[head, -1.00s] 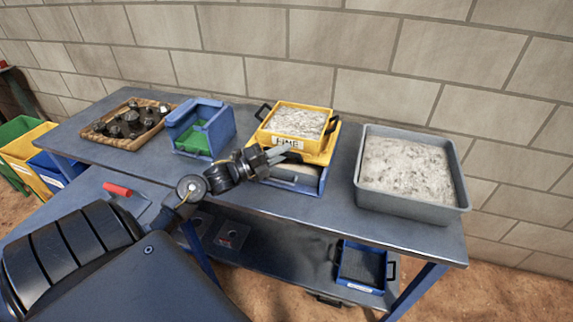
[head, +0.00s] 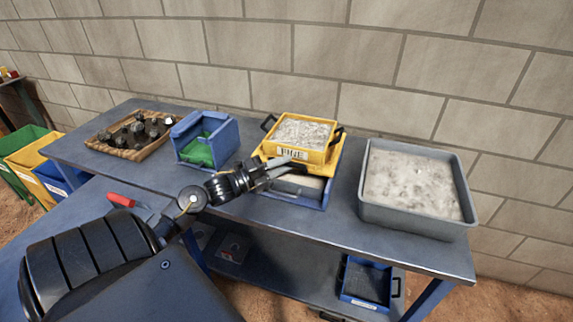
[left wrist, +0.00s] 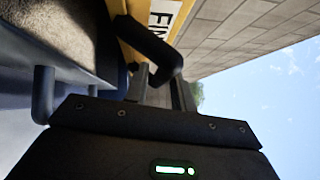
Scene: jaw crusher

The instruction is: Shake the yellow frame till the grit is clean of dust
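The yellow frame (head: 324,154) stands on the bench, filled with pale, dusty-looking grit (head: 302,132). It has black handles on its left and right and a white label on its front. It rests on a yellow support over a blue box (head: 308,200) with pale material inside. My right gripper is not in view.
A grey tray of pale powder (head: 364,212) stands to the right. To the left are a blue box with green inside (head: 232,148) and a wooden tray of dark lumps (head: 110,151). A blue sieve (head: 366,301) sits on the lower shelf. A block wall stands behind.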

